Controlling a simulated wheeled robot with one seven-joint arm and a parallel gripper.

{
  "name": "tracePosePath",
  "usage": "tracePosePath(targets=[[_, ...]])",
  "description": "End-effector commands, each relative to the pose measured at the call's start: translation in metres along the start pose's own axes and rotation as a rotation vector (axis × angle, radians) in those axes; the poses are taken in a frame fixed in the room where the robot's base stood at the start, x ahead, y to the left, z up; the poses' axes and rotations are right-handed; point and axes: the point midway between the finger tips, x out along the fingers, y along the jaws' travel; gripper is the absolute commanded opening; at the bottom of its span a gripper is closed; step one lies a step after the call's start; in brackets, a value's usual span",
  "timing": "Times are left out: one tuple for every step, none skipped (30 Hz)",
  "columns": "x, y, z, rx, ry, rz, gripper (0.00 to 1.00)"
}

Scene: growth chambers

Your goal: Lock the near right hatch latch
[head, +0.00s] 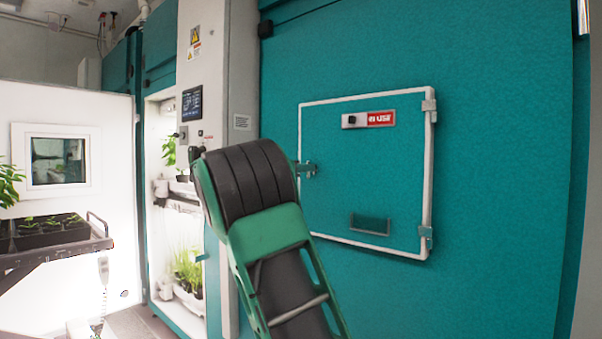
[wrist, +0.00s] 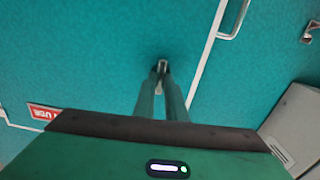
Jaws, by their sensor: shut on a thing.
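The hatch (head: 390,180) is a teal panel with a white edge on the near right chamber wall, and it looks flush with the wall. A small latch (head: 308,169) shows at its left edge, partly hidden behind my arm. In the wrist view my gripper (wrist: 162,85) reaches to the panel, its two fingers close together on a small grey metal piece, which looks like the latch (wrist: 163,65). The fingers cover most of it, so its exact angle cannot be told. My gripper's fingers are hidden in the head view.
A red sign plate (head: 380,118) sits high on the hatch, with a recessed grip (head: 370,224) below and hinges (head: 429,105) on the right edge. A tray cart (head: 60,240) with seedlings stands left. A metal handle (wrist: 235,20) lies beyond the hatch edge.

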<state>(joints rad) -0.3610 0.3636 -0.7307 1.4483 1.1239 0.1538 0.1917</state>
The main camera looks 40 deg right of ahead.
Motion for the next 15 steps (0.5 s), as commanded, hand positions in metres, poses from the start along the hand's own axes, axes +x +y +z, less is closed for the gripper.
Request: tracePosePath(targets=[[-0.0022, -0.0039, 0.0003, -0.025, 0.001, -0.008, 0.0], [-0.0024, -0.0042, 0.0003, -0.041, 0.001, -0.008, 0.0], [-0.0027, -0.0046, 0.0003, -0.066, 0.001, -0.008, 0.0], [-0.0029, -0.0049, 0.0004, -0.088, 0.001, -0.009, 0.0], [-0.0031, -0.0052, 0.0005, -0.109, 0.001, -0.009, 0.0], [-0.0033, -0.0057, 0.0005, -0.141, 0.001, -0.009, 0.0], [-0.0035, -0.006, 0.0006, -0.167, 0.001, -0.01, 0.0], [-0.0036, -0.0063, 0.0006, -0.194, 0.001, -0.01, 0.0], [-0.0039, -0.0067, 0.0007, -0.23, 0.001, -0.01, 0.0], [-0.004, -0.007, 0.0008, -0.258, 0.001, -0.011, 0.0], [-0.0041, -0.0073, 0.0009, -0.287, 0.001, -0.011, 0.0], [-0.0043, -0.0077, 0.001, -0.325, 0.002, -0.011, 0.0], [-0.0044, -0.0079, 0.0011, -0.354, 0.002, -0.011, 0.0], [-0.0045, -0.0082, 0.0012, -0.383, 0.002, -0.011, 0.0], [-0.0047, -0.0086, 0.0014, -0.421, 0.002, -0.012, 0.0]])
